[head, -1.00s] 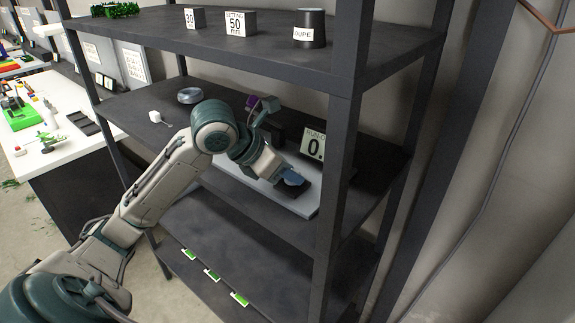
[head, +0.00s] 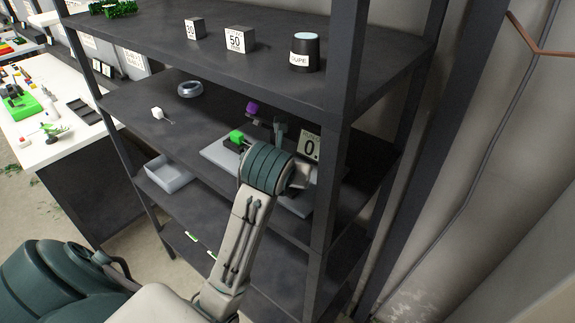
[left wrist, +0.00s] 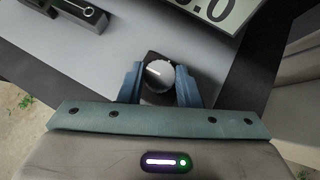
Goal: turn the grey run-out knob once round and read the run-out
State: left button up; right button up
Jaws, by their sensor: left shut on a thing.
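The grey run-out knob (left wrist: 158,74) shows in the left wrist view, round with a pale line on its face, on a dark block. My left gripper (left wrist: 159,88) has its blue fingers on either side of the knob and is shut on it. In the head view my arm hides the knob and most of that gripper. The run-out display (head: 309,149) stands behind, partly covered in the head view. In the left wrist view the display (left wrist: 210,10) is cut off by the top edge, with "0" digits readable. My right gripper is in neither view.
A purple knob (head: 252,107) stands behind. A shelf post (head: 328,190) rises close right of my arm.

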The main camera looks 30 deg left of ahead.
pick_arm(q)
jog(key=shift+d+n+y+p, duration=0.1)
jog(key=shift+n+y+p, duration=0.4)
jog(key=shift+n, duration=0.2)
jog(key=o, duration=1)
